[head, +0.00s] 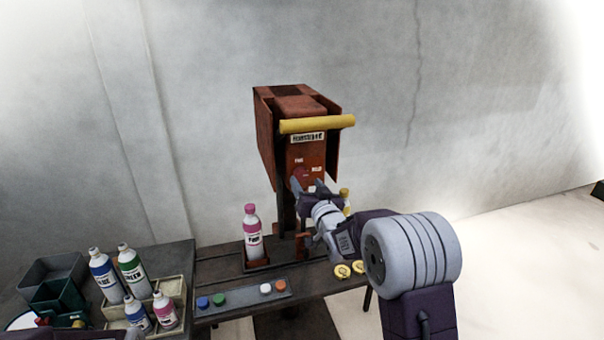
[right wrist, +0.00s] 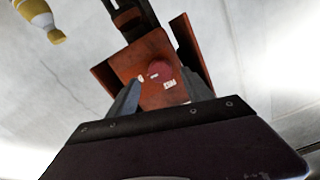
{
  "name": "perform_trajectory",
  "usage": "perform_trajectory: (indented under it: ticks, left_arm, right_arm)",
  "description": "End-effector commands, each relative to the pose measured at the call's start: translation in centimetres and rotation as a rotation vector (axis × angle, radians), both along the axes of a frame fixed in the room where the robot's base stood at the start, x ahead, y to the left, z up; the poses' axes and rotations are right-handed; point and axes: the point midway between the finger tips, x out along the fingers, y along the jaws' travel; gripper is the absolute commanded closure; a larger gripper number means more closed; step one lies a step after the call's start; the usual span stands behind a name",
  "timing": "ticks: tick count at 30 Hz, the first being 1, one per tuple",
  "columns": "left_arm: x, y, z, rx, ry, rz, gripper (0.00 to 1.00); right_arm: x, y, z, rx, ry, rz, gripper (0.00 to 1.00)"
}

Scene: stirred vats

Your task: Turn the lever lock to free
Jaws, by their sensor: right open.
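The lever lock's round dark red knob (head: 301,172) sits on the front face of a rust-red housing (head: 265,140). Small white labels surround it; they seem to read FREE and HOLD. My right gripper (head: 308,186) is just in front of this face, with its fingers apart and nothing visible between them. In the right wrist view the red knob (right wrist: 160,69) lies ahead between the open fingers (right wrist: 163,90). I cannot tell whether they touch it. Which way the lock is set is unclear, as the gripper partly hides the area. My left gripper does not show.
A yellow bar (head: 317,124) crosses the housing above the lock. A pink-capped bottle (head: 252,235) stands left of my right gripper on the dark bench (head: 215,265). A strip of coloured buttons (head: 240,294) lies in front. Several bottles and bins crowd the lower left.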

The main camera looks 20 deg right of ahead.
Motion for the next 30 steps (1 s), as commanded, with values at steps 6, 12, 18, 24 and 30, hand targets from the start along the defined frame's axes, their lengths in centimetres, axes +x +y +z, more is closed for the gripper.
perform_trajectory:
  ticks: [6,12,18,24,30]
  left_arm:
    - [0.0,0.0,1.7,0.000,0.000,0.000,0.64]
    - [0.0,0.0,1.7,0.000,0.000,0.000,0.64]
    - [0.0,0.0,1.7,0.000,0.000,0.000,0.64]
    - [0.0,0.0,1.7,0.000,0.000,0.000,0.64]
    - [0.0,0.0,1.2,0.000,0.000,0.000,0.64]
  right_arm:
    - [3.5,0.1,0.2,0.000,0.001,0.000,0.41]
    - [4.3,0.2,0.0,0.000,0.001,0.000,0.41]
    - [4.2,0.2,0.0,0.000,0.001,0.000,0.58]
    - [4.2,0.2,0.0,0.000,0.000,0.000,1.00]
    - [4.2,0.2,-0.1,-0.020,-0.002,0.000,1.00]
